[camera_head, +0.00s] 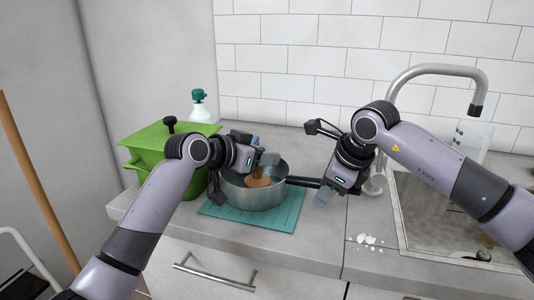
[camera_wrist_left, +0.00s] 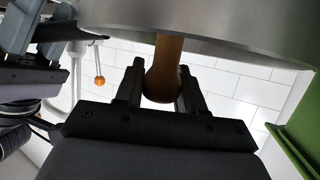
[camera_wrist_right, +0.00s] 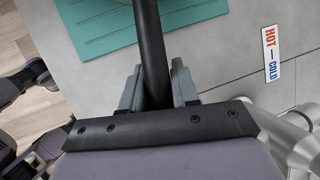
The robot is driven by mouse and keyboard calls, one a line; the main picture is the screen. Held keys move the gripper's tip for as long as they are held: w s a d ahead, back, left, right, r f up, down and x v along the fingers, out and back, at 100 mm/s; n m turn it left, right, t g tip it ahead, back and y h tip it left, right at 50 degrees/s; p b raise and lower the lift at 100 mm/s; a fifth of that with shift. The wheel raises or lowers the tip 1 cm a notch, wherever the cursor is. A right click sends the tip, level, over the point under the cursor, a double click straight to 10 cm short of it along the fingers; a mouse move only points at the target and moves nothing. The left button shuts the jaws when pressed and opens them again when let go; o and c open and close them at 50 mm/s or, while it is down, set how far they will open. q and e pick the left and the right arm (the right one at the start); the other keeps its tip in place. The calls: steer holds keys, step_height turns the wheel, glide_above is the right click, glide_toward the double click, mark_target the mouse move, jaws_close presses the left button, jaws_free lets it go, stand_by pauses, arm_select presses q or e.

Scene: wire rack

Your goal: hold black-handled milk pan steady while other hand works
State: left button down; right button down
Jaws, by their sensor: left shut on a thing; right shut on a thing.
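The steel milk pan (camera_head: 256,194) stands upright on a teal mat (camera_head: 286,217) on the counter. Its black handle (camera_head: 302,182) points right. My right gripper (camera_head: 322,190) is shut on the handle; the right wrist view shows the handle (camera_wrist_right: 150,45) between its fingers (camera_wrist_right: 157,88). My left gripper (camera_head: 267,161) is over the pan's opening. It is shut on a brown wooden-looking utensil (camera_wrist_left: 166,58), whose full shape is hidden. The pan's rim (camera_wrist_left: 200,22) shows in the left wrist view. A brown patch (camera_head: 258,181) shows inside the pan; I cannot tell if it is the utensil's end.
A green lidded pot (camera_head: 150,160) stands left of the pan, close to my left arm. A teal-capped bottle (camera_head: 199,108) is behind it. A sink (camera_head: 412,225) with a tall faucet (camera_head: 435,70) is at right.

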arm_select(q)
steer(key=shift+s+a, duration=0.35)
steer(key=shift+s, duration=0.05)
arm_select(e)
steer(key=shift+r, duration=0.1)
arm_select(q)
steer(key=shift+w+d, duration=1.1)
